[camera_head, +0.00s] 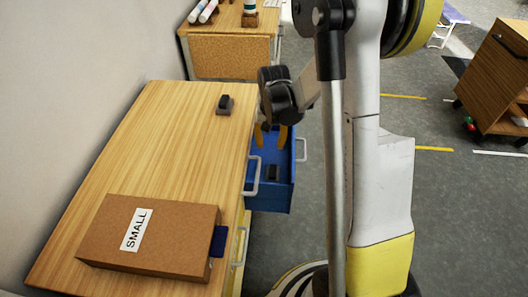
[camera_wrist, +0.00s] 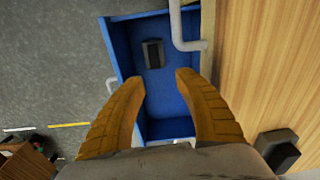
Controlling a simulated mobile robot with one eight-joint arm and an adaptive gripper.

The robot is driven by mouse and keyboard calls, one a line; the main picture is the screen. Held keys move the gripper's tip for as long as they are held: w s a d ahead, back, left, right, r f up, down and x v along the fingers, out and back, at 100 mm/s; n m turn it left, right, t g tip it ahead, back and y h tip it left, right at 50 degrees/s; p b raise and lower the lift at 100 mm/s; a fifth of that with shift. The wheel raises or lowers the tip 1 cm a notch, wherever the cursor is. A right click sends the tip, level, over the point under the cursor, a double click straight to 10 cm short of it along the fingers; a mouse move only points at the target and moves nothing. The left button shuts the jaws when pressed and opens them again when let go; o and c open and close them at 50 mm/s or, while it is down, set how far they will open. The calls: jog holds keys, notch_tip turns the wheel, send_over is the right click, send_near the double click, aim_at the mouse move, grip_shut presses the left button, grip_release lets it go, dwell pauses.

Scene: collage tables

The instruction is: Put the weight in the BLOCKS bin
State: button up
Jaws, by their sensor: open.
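A small dark block-shaped object (camera_head: 272,172), which looks like a weight, lies on the floor of an open blue drawer (camera_head: 270,198). It also shows in the wrist view (camera_wrist: 153,54), beyond my fingertips. A second dark object of similar look (camera_head: 225,104) sits on the wooden cabinet top (camera_head: 165,150), and shows at lower right in the wrist view (camera_wrist: 278,150). I cannot tell which is the task's weight. My gripper (camera_head: 272,135) is over the open drawer, its yellow fingers (camera_wrist: 160,82) spread apart with nothing between them. No label reading BLOCKS is visible.
A brown box labelled SMALL (camera_head: 172,238) lies on the near part of the cabinet top, with a dark blue piece (camera_head: 218,241) at its right side. Another wooden cabinet (camera_head: 230,57) stands behind. A wooden cart (camera_head: 495,75) is at far right.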

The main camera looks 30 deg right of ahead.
jog(key=s+a+r+n+t, duration=0.1)
jog(key=s+a+r+t, duration=0.2)
jog(key=r, duration=0.4)
jog(key=s+a+r+n, duration=0.2)
jog(key=s+a+r, duration=0.15)
jog(key=r, duration=0.35)
jog(key=s+a+r+n+t, duration=0.3)
jog(key=s+a+r, duration=0.2)
jog(key=s, duration=0.5)
jog(key=shift+a+r+t, duration=0.2)
jog(key=shift+a+t, duration=0.1)
jog(key=shift+a, duration=0.6)
